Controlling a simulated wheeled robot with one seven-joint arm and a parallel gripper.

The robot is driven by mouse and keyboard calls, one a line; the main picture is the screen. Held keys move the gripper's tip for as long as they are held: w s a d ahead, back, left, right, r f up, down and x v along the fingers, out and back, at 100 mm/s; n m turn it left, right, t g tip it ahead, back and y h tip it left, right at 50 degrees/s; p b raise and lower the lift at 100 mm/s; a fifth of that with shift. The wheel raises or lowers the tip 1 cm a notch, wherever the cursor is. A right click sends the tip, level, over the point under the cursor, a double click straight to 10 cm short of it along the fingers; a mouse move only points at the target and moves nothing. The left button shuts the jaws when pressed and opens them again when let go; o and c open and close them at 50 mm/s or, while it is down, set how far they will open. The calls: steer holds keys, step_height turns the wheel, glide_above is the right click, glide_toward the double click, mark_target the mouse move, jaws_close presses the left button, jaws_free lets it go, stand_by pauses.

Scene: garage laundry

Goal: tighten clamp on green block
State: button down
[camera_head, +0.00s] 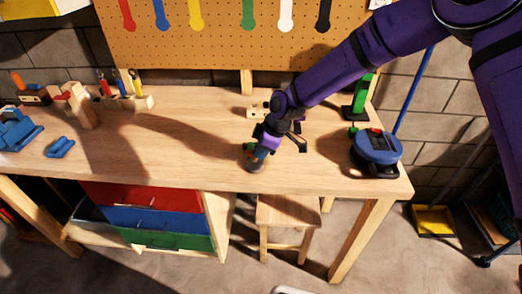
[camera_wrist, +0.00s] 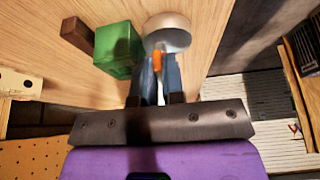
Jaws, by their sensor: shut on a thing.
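The green block (camera_wrist: 118,50) is on the wooden tabletop, left of my fingers in the wrist view. A brown wooden bar (camera_wrist: 78,35) shows beside it. A round grey clamp part (camera_wrist: 167,32) is right beside the block, at my fingertips. My gripper (camera_wrist: 158,66) is shut on the clamp, with a small orange part between the fingers; the exact grip is partly hidden. In the head view my gripper (camera_head: 263,153) is low near the table's front edge, with a bit of green beside it. The rest of the clamp is hard to make out.
A blue round device (camera_head: 376,150) stands at the table's right end, with a green upright (camera_head: 361,95) behind it. Wooden tool holders (camera_head: 125,102) and blue parts (camera_head: 60,147) are at the left. A stool (camera_head: 288,212) stands below. The tabletop's middle left is clear.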

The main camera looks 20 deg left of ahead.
steer(key=m+t, duration=0.1)
steer(key=m, duration=0.1)
steer(key=s+m, duration=0.1)
steer(key=m, duration=0.1)
steer(key=shift+t, duration=0.4)
steer(key=m, duration=0.1)
steer(key=m+t, duration=0.1)
steer(key=m, duration=0.2)
steer(key=shift+s+a+m+t+h, duration=0.2)
steer(key=shift+s+m+t+h, duration=0.1)
steer(key=shift+t, duration=0.1)
steer(key=m, duration=0.2)
steer(key=m+t+h, duration=0.1)
steer(key=m, duration=0.2)
steer(key=shift+s+a+m+h, duration=0.25)
steer(key=shift+m+h, duration=0.05)
steer(key=c, duration=1.5)
jaws_free()
steer(key=v, duration=1)
steer(key=shift+s+r, duration=0.25)
steer(key=shift+r, duration=0.1)
